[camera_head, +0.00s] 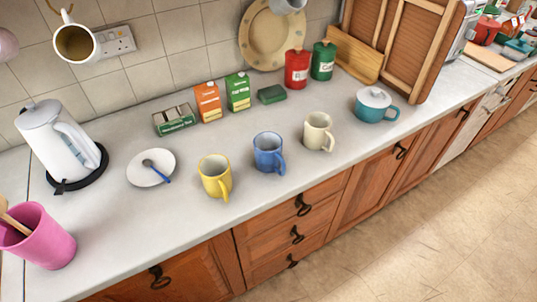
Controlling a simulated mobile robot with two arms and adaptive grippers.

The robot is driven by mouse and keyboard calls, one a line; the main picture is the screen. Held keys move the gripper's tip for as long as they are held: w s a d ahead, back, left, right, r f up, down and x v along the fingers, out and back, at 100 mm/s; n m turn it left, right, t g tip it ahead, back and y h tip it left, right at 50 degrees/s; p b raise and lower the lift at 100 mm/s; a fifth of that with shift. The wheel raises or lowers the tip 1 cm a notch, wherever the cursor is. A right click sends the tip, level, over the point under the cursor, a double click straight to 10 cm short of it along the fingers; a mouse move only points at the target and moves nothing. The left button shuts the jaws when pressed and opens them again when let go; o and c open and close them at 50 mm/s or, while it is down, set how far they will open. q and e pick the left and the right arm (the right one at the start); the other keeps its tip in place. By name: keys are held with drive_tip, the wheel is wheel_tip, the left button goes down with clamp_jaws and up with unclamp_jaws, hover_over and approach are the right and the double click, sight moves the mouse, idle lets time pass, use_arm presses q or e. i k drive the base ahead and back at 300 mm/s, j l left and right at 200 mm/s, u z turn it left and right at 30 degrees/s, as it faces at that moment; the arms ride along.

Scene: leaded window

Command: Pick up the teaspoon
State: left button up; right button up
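The teaspoon (158,172) lies on a small white saucer (137,180) on the grey worktop, between the kettle and the yellow mug. Its bowl end is dark and rests near the saucer's middle. Its blue handle points toward the front right, near the saucer's rim. Neither of my grippers shows in the head view.
A white kettle (62,142) stands left of the saucer, with a pink utensil pot (42,240) in front. Yellow (215,180), blue (268,152) and cream (317,132) mugs stand to the right. A green tea box (174,121) is behind. The worktop directly around the saucer is clear.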

sight(147, 163)
drive_tip(key=l+u, duration=0.2)
drive_tip(key=l, duration=0.45)
drive_tip(key=l+u, duration=0.15)
drive_tip(key=l, duration=0.55)
drive_tip(key=k+l+u, duration=0.2)
drive_tip(key=l, duration=0.45)
